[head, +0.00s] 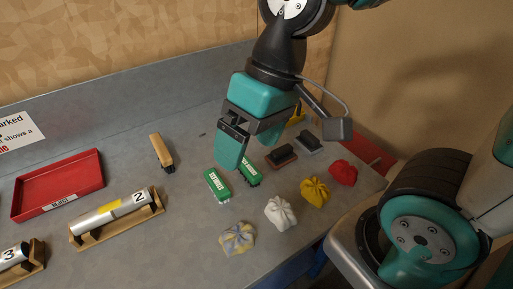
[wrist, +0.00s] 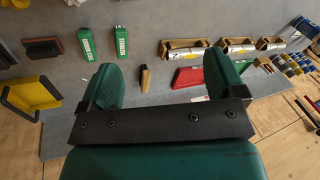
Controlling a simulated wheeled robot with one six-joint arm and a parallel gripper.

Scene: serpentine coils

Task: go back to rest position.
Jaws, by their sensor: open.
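My gripper (head: 249,150) hangs above the grey bench with its teal fingers apart and nothing between them. The right one is partly hidden behind a finger. Both show upper left in the wrist view (wrist: 121,41), apart from the fingers.
A wooden-backed brush (head: 161,152), a red tray (head: 58,186) and numbered cylinders on wooden stands (head: 117,219) are left. White (head: 280,213), yellow (head: 314,191), red (head: 343,173) and mottled (head: 237,239) cloths lie front right. Dark blocks (head: 281,156) stand behind.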

